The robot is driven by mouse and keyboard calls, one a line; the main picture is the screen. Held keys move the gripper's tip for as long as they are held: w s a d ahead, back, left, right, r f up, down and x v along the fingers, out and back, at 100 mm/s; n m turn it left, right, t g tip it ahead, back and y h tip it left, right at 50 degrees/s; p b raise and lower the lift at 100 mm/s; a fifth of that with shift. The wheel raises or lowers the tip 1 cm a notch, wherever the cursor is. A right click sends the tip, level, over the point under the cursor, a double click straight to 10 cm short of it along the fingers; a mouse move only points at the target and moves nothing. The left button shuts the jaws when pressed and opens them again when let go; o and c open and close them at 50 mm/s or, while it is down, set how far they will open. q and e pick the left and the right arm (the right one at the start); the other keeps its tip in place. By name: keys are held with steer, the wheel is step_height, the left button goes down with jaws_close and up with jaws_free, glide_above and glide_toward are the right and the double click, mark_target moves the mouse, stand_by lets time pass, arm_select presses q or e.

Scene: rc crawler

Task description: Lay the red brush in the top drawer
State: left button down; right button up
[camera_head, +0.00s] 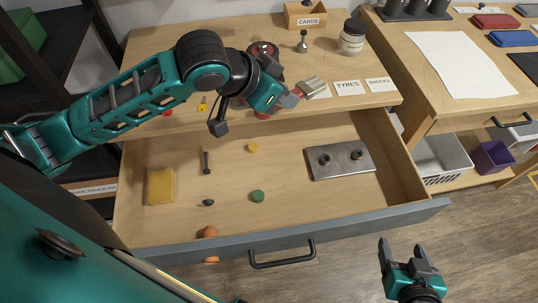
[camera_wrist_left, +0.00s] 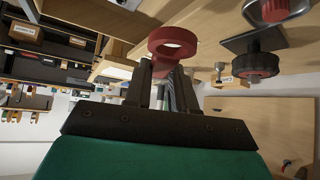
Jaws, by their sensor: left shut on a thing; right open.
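My left gripper (camera_head: 287,99) is shut on the red brush, whose pale bristle head (camera_head: 314,87) points right in the head view. In the left wrist view a red ring-shaped part (camera_wrist_left: 172,42) shows between the fingertips; it looks like part of the brush. The gripper is above the workbench's front edge, at the back of the open drawer. The top drawer (camera_head: 310,222) is pulled out, with a dark grey front and handle. My right gripper (camera_head: 403,250) is open and empty, in front of the drawer at the lower right.
The drawer holds a yellow block (camera_head: 160,186), a dark bolt (camera_head: 207,163), a green cap (camera_head: 257,196), a yellow cap (camera_head: 253,147) and a metal plate (camera_head: 340,160). Its front middle is bare. A jar (camera_head: 352,37) and a cards box (camera_head: 305,15) stand on the bench.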

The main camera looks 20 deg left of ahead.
arm_select(q)
steer(key=shift+m+h, duration=0.4)
steer(key=f+b, duration=0.1)
steer(key=f, duration=0.5)
steer(key=f+b, duration=0.1)
steer(key=f, duration=0.6)
steer(key=f+b, duration=0.1)
steer(key=f, duration=0.5)
steer(key=shift+w+d+f+b, duration=0.2)
steer(key=shift+d+f+b, duration=0.1)
steer(key=shift+b, duration=0.1)
steer(key=shift+f, duration=0.1)
steer(key=shift+f, duration=0.5)
steer(key=c, duration=0.9)
jaws_free()
steer(key=shift+c, duration=0.2)
steer(key=shift+a+r, duration=0.1)
steer(key=shift+r, duration=0.4)
steer(key=p+v, duration=0.2)
steer(key=v, duration=1)
steer(key=shift+r, duration=0.15)
